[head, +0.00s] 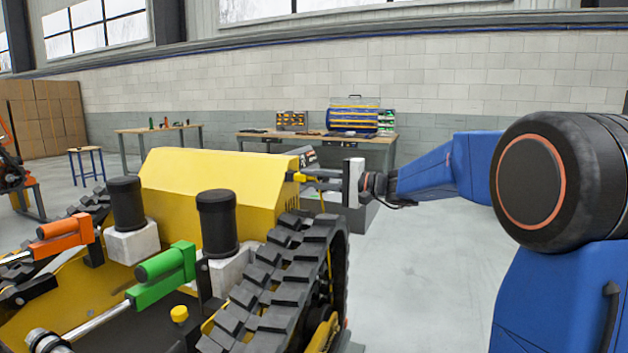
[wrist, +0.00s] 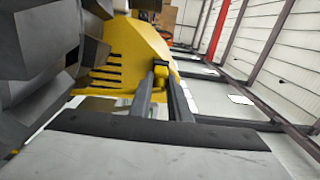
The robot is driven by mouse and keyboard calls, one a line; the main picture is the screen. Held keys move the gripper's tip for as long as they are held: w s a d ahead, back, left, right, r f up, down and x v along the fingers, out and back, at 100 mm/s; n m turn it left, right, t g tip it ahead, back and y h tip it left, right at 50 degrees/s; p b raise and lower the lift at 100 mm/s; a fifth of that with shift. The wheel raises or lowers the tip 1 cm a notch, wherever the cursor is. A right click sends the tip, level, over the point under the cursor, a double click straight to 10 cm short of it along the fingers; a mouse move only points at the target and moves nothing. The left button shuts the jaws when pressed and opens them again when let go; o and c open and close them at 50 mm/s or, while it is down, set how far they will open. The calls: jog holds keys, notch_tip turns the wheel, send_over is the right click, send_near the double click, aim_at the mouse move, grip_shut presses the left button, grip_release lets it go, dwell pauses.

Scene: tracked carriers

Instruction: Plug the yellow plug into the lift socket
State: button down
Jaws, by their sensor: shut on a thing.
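My gripper (head: 307,179) reaches in from the right to the rear right corner of the yellow tracked carrier (head: 200,172). Its fingers are shut on the yellow plug (head: 314,181), which shows as a small yellow piece along them. In the wrist view, the fingers of my gripper (wrist: 160,72) point at the carrier's yellow body (wrist: 132,45), and the yellow plug (wrist: 179,103) shows between them. A small dark part lies at the fingertips, beside the yellow body. I cannot tell whether it is the lift socket, or whether the plug touches it.
The carrier's right track (head: 285,275) stands just below and left of my gripper. A green cylinder (head: 165,272), an orange cylinder (head: 60,236) and a yellow knob (head: 180,314) are on the carrier. A workbench (head: 385,141) stands behind. The floor (head: 430,270) right of the track is clear.

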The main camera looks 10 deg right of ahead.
dwell(0.3)
jog(key=shift+v, duration=0.95)
jog(key=shift+x, duration=1)
dwell(1.0)
jog(key=c, duration=1.6)
grip_release()
jog(key=v, duration=1.7)
jog(key=shift+s+d, duration=0.1)
jog(key=shift+s, duration=0.05)
